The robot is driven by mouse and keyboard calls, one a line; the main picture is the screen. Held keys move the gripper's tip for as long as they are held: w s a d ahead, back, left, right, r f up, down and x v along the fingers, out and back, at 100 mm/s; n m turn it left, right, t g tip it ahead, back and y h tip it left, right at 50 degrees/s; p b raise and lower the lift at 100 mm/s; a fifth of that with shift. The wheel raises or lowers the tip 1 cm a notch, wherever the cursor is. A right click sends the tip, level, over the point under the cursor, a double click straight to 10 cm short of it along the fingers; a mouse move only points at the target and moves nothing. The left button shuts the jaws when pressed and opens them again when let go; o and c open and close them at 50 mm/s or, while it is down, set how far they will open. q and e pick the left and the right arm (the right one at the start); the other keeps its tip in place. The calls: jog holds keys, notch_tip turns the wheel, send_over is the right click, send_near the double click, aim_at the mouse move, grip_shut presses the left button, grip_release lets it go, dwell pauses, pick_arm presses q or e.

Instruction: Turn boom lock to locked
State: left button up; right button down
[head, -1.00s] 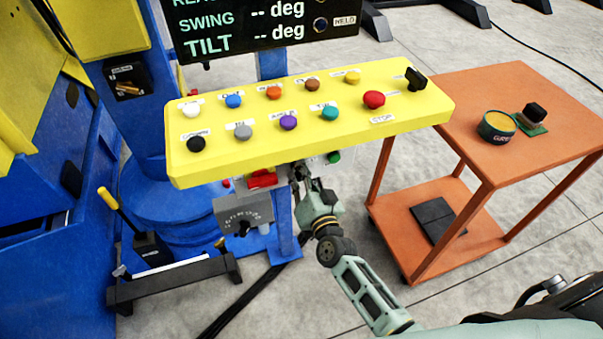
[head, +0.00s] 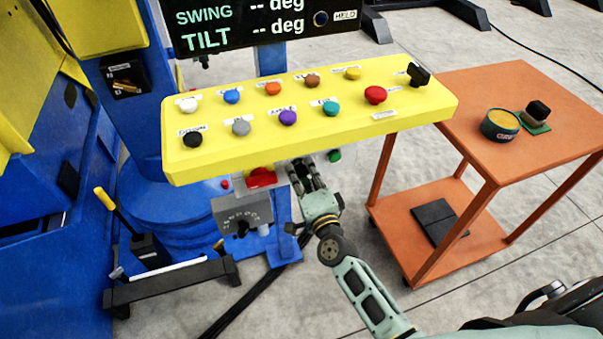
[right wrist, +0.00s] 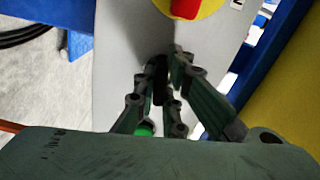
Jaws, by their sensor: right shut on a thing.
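My right gripper (head: 298,171) is under the front edge of the yellow console (head: 310,133), at a grey panel. In the right wrist view the fingers (right wrist: 164,80) are closed on a small dark knob (right wrist: 160,87) standing out from the grey panel (right wrist: 122,50). The fingers hide most of it, and no label for it can be read. A red switch handle on a yellow disc (right wrist: 187,8) is beside it on the same panel; it also shows in the head view (head: 262,177). My left gripper is not in view.
A green button (head: 334,156) is just right of the gripper. A grey dial box (head: 242,215) hangs lower left. The console top carries several coloured buttons. An orange cart (head: 470,100) stands to the right, with open floor between.

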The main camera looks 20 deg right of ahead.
jog(key=shift+m, duration=0.8)
jog(key=c, duration=1.8)
grip_release()
jog(key=s, duration=1.2)
jog(key=shift+d, duration=0.2)
